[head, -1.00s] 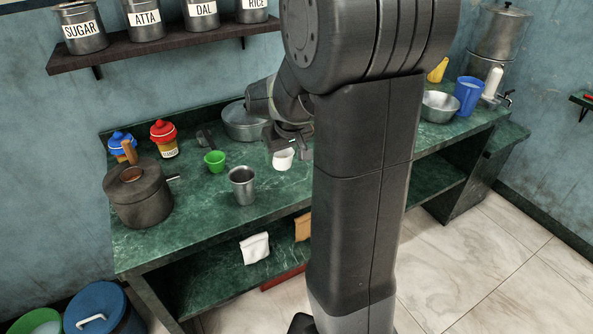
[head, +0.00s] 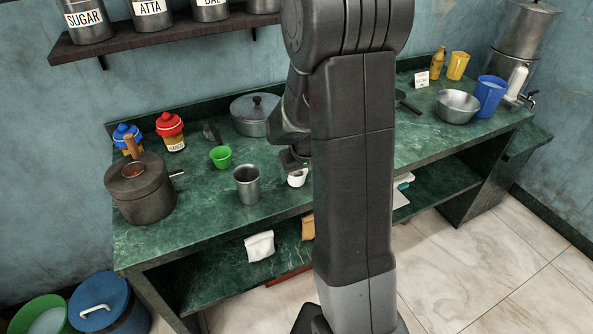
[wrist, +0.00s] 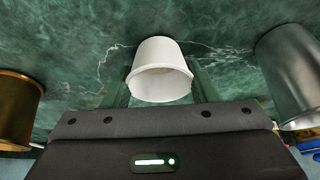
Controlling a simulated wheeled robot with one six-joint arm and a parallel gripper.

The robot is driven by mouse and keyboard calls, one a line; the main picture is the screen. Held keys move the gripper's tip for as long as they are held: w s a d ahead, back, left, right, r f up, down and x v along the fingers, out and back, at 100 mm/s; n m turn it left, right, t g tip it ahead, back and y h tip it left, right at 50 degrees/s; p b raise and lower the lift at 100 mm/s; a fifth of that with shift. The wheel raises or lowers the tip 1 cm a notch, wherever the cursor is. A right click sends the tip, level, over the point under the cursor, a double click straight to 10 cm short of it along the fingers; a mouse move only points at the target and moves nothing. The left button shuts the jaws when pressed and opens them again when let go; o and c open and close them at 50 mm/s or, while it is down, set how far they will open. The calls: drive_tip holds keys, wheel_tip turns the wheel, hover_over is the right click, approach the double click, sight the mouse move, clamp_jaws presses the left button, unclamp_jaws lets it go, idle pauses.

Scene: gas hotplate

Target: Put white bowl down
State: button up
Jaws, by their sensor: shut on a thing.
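The white bowl (head: 297,179) is small and shows in the head view just left of my column, over the front part of the green counter (head: 205,225). My gripper (head: 295,166) is at the bowl, partly hidden by my own arm. In the wrist view the white bowl (wrist: 158,62) sits between the two fingers of my gripper (wrist: 160,90), which are shut on it. The green marble surface lies behind it. I cannot tell whether the bowl touches the counter.
A steel cup (head: 247,185) and a green cup (head: 221,157) stand left of the bowl. A lidded pot (head: 254,118) stands behind. A dark cooker (head: 143,190) is at the left; a steel bowl (head: 457,107) and blue cup (head: 490,95) are far right.

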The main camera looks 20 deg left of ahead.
drive_tip(key=shift+f, duration=0.2)
drive_tip(key=o, duration=1)
drive_tip(key=shift+r, duration=0.1)
drive_tip(key=shift+c, duration=0.2)
drive_tip(key=shift+r, duration=0.45)
drive_tip(key=v, duration=1.1)
drive_tip(key=shift+s+d+r+p, duration=0.15)
drive_tip(key=shift+s+d+p, duration=0.05)
drive_tip(key=shift+p, duration=0.1)
